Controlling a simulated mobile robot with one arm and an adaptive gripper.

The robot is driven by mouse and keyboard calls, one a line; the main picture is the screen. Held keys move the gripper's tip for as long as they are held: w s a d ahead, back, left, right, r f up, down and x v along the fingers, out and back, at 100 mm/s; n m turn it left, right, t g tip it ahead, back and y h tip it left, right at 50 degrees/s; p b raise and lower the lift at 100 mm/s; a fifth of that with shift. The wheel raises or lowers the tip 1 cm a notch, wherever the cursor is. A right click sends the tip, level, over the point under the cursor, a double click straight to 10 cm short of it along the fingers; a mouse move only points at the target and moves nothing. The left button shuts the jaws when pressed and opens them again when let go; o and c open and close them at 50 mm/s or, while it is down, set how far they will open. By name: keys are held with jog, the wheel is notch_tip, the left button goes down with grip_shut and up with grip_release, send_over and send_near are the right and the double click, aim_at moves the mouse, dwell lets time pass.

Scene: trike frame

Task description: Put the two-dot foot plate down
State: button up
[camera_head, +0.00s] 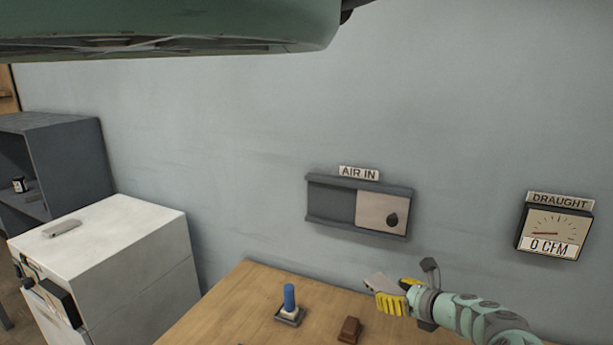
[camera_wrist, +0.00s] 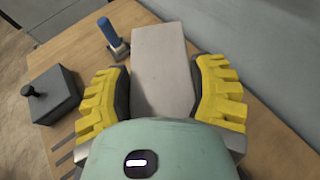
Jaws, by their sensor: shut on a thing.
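My gripper (camera_head: 396,293) has yellow ribbed fingers and is shut on a flat pale grey plate (camera_head: 380,283), above the right part of the wooden table (camera_head: 240,303). In the wrist view the plate (camera_wrist: 160,60) lies between the two fingers of my gripper (camera_wrist: 163,75) and points away from the palm. No dots show on the face I see, so I cannot tell its marking. Its near end is hidden by my gripper's body. The plate looks clear of the tabletop, but the exact gap cannot be told.
A blue peg (camera_head: 289,297) stands in a small grey base on the table. A brown block (camera_head: 349,329) lies nearby. A dark box with a knob (camera_wrist: 52,95) is at left. The AIR IN panel (camera_head: 383,212) and DRAUGHT gauge (camera_head: 553,230) are on the wall. A white cabinet (camera_head: 120,235) stands left.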

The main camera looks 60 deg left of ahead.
jog(key=w+d+r+m+t+h, duration=0.2)
jog(key=w+d+r+m+t, duration=0.35)
jog(key=d, duration=0.25)
jog(key=w+d+r+m+t+h, duration=0.2)
jog(key=w+d+r+m+t, duration=0.2)
jog(key=w+d, duration=0.3)
jog(key=s+d+r+m+t+h, duration=0.1)
jog(key=d+m+h, duration=0.3)
jog(key=d, duration=0.7)
jog(key=s+d+r+m+t+h, duration=0.1)
jog(key=s+d+m+t+h, duration=0.2)
jog(key=d, duration=0.9)
jog(key=m+h, duration=0.1)
jog(key=h, duration=0.1)
jog(key=shift+d+r+h, duration=0.15)
jog(key=shift+d+h, duration=0.15)
jog(key=shift+a, duration=0.1)
